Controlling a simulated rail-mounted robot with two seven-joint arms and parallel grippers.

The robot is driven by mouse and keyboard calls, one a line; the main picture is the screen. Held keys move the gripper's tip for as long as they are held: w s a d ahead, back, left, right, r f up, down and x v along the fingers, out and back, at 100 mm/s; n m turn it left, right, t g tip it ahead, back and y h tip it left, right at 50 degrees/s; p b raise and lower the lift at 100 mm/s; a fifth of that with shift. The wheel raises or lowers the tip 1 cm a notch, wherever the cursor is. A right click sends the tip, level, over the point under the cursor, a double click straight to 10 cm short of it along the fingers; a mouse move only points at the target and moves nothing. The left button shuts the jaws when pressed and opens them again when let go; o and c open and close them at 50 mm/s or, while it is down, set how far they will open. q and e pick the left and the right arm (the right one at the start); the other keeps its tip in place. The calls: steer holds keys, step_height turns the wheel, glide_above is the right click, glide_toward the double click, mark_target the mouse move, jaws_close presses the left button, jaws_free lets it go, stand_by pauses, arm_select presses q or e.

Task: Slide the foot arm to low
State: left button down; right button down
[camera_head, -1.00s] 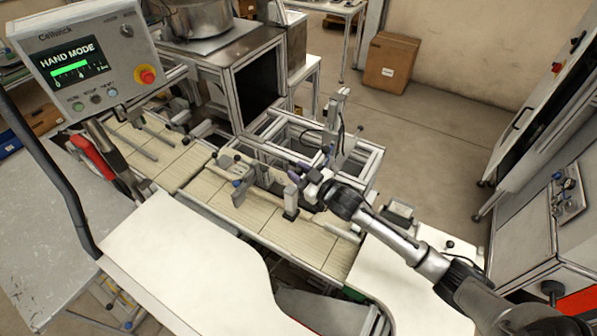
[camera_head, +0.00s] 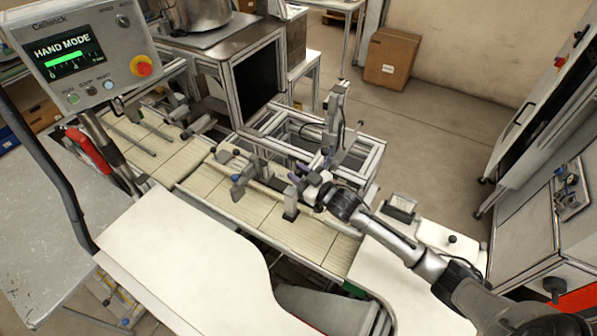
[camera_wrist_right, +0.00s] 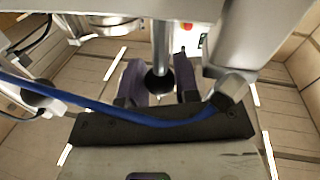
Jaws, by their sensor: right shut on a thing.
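My right gripper (camera_head: 311,172) reaches in from the lower right to the near side of the machine frame, beside the upright post (camera_head: 336,110). In the right wrist view, its two purple fingers (camera_wrist_right: 160,80) are shut on a round black knob (camera_wrist_right: 158,83) at the end of a silver rod (camera_wrist_right: 162,45). I cannot tell for sure whether this knob belongs to the foot arm. The gripper hides much of this spot in the head view. My left gripper is not in view.
A pale slatted conveyor (camera_head: 255,205) runs beside the frame, with a grey bracket (camera_head: 244,177) and a short post (camera_head: 290,206) on it. A blue cable (camera_wrist_right: 120,115) crosses the wrist view. A control panel (camera_head: 95,45) reads HAND MODE. White worktops (camera_head: 180,260) lie in front.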

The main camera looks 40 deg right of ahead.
steer(key=shift+f, duration=0.4)
steer(key=c, duration=1.2)
jaws_free()
steer(key=shift+o, duration=0.3)
steer(key=shift+r, duration=0.1)
steer(key=shift+r, duration=0.1)
steer(key=shift+s, duration=0.15)
steer(key=s+d+b, duration=0.1)
steer(key=s+d, duration=0.1)
steer(key=s, duration=1.1)
steer(key=shift+s, duration=0.25)
